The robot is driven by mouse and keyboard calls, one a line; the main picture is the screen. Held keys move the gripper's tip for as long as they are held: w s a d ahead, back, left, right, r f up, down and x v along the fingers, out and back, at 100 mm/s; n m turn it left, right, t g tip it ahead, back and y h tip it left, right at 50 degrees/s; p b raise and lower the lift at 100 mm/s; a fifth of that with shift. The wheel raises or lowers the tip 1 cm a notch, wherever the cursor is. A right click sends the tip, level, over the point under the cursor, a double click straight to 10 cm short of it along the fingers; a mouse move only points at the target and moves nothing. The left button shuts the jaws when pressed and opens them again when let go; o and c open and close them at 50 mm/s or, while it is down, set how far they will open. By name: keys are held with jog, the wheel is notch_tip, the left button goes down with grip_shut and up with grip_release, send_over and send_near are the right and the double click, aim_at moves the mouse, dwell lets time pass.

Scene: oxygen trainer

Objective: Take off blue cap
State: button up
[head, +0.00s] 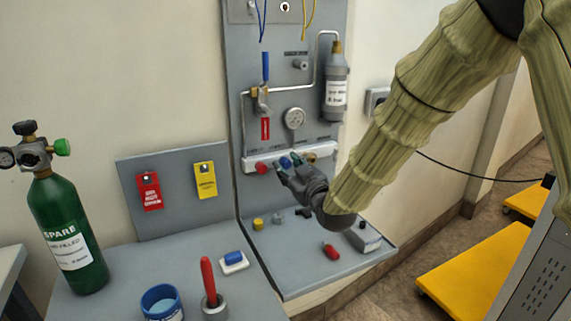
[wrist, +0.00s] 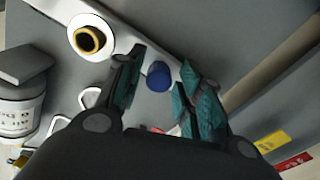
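The blue cap (head: 285,162) sits on the white strip low on the grey upright panel, partly hidden by my gripper in the head view. In the wrist view the blue cap (wrist: 159,77) shows between and beyond my fingertips. My gripper (head: 284,172) is open, with its teal-padded fingers apart and pointing at the panel. In the wrist view my gripper (wrist: 158,95) has nothing visible held between its fingers. I cannot tell whether either finger touches the cap.
A red cap (head: 262,168) is left of the blue one, and a brass fitting (head: 311,157) is right. A gauge (head: 294,118) and grey bottle (head: 336,88) are above. Small loose parts, including a yellow one (head: 258,224), lie on the shelf below. A green cylinder (head: 68,235) stands left.

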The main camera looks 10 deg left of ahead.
jog(key=shift+s+r, duration=0.1)
jog(key=shift+s, duration=0.05)
jog(key=shift+v, duration=1.05)
jog(key=m+p, duration=0.1)
jog(key=m, duration=0.2)
jog(key=shift+d, duration=0.15)
jog(key=shift+m, duration=0.3)
jog(key=shift+m+p, duration=0.55)
jog(key=shift+m, duration=1.15)
